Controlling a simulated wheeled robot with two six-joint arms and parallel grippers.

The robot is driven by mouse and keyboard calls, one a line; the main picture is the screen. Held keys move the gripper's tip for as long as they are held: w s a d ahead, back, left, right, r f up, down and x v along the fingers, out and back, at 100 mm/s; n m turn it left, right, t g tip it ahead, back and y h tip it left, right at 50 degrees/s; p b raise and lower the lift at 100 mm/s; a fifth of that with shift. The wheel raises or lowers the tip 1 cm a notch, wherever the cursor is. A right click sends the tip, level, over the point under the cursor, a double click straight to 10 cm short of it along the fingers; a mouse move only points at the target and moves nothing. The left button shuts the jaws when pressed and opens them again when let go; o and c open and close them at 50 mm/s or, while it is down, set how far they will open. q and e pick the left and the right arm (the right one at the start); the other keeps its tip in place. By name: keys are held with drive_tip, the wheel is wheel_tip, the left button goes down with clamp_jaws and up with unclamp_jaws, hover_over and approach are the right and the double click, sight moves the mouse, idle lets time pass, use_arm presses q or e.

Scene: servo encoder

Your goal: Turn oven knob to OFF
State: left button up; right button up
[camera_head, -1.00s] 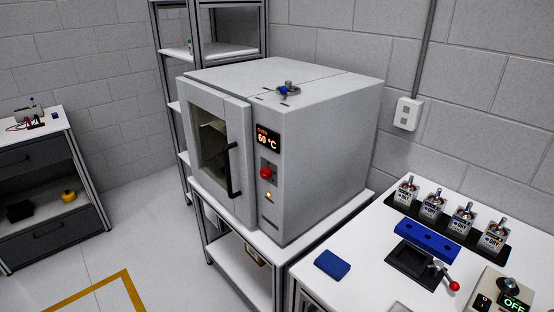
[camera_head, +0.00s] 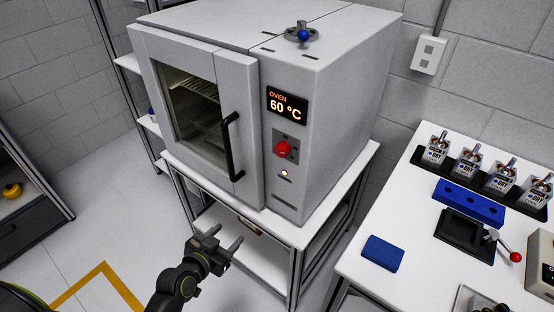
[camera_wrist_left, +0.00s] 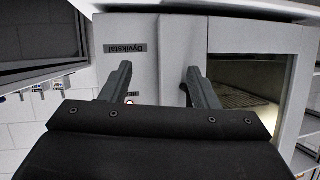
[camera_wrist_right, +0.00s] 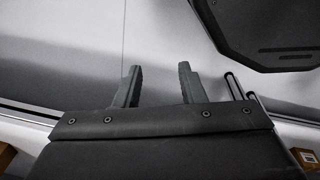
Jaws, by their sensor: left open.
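The grey oven (camera_head: 230,100) stands on a white-topped frame, its door shut. Its display (camera_head: 287,106) reads "OVEN 60 °C". The red knob (camera_head: 283,149) sits below the display on the front panel, above a small lit lamp (camera_head: 284,173). My left gripper (camera_head: 224,243) is open and empty, below and in front of the oven door, apart from the knob. In the left wrist view its two fingers (camera_wrist_left: 153,85) point at the oven front; the knob cannot be made out there. My right gripper (camera_wrist_right: 160,85) shows only in its own wrist view, fingers apart and empty.
A black door handle (camera_head: 232,147) stands out left of the knob. At right, a white table (camera_head: 400,235) holds a blue pad (camera_head: 383,253), a blue block (camera_head: 468,203) and several metal units in a black rack. Floor in front is free.

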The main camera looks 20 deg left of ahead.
use_arm(q)
drive_tip(key=d+r+m+t+h, duration=0.2)
drive_tip(key=r, duration=0.7)
drive_tip(key=d+r+m+t+h, duration=0.1)
drive_tip(key=d+r+t, duration=0.15)
drive_tip(key=r, duration=0.75)
drive_tip(key=p, duration=0.4)
approach(280, 152)
drive_tip(key=shift+g, duration=0.35)
drive_tip(key=x, duration=0.8)
drive_tip(key=shift+a+r, duration=0.1)
drive_tip(key=shift+r, duration=0.2)
drive_tip(key=shift+w, duration=0.4)
use_arm(e)
drive_tip(key=shift+d+r, duration=0.2)
drive_tip(key=shift+r, duration=1.85)
use_arm(q)
drive_tip(key=c, duration=1)
